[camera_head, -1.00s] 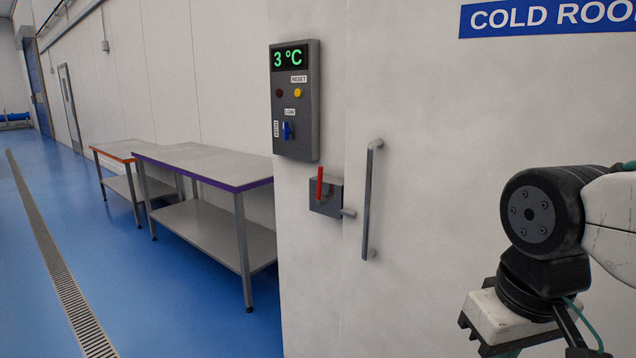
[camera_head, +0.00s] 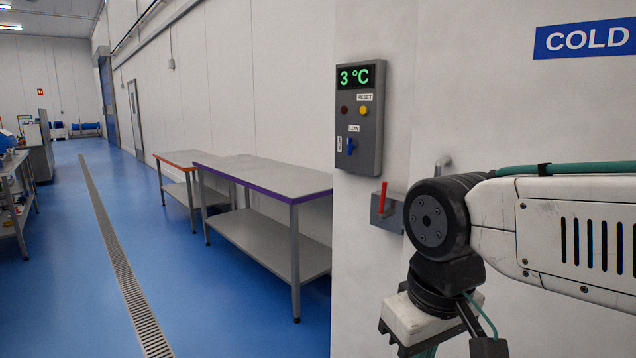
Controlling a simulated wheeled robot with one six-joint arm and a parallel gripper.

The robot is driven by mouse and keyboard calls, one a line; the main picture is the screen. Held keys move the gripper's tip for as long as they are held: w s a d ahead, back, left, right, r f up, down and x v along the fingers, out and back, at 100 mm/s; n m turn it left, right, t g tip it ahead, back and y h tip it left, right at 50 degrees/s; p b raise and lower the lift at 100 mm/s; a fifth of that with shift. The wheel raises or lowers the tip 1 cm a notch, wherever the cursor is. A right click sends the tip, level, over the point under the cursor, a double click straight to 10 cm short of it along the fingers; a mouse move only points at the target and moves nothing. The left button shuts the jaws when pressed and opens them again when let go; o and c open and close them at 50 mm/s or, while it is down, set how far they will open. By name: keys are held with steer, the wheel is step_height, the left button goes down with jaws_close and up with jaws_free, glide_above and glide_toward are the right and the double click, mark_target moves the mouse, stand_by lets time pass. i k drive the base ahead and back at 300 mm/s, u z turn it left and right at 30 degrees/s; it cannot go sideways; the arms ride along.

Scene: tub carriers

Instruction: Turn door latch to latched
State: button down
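The door latch is a grey box (camera_head: 392,221) with a red lever (camera_head: 383,198) that points up, low on the white cold room wall. My arm now covers its right part. The white door (camera_head: 590,115) carries a blue COLD sign (camera_head: 583,40), cut off at the right edge. Only the top end of the door's grey handle (camera_head: 442,164) shows; my arm hides the rest. My arm's wrist hangs in front of the door, right of and below the latch. My gripper's fingers are below the picture and do not show.
A grey control panel (camera_head: 371,140) reading 3 °C is above the latch. A purple-edged table (camera_head: 267,179) and an orange-edged table (camera_head: 188,157) stand along the wall. The blue floor (camera_head: 215,300) is open left of them, with a drain strip (camera_head: 118,262).

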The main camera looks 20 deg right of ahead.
mark_target(382, 215)
steer(key=u, duration=0.15)
steer(key=i, duration=1.5)
steer(key=z, duration=0.8)
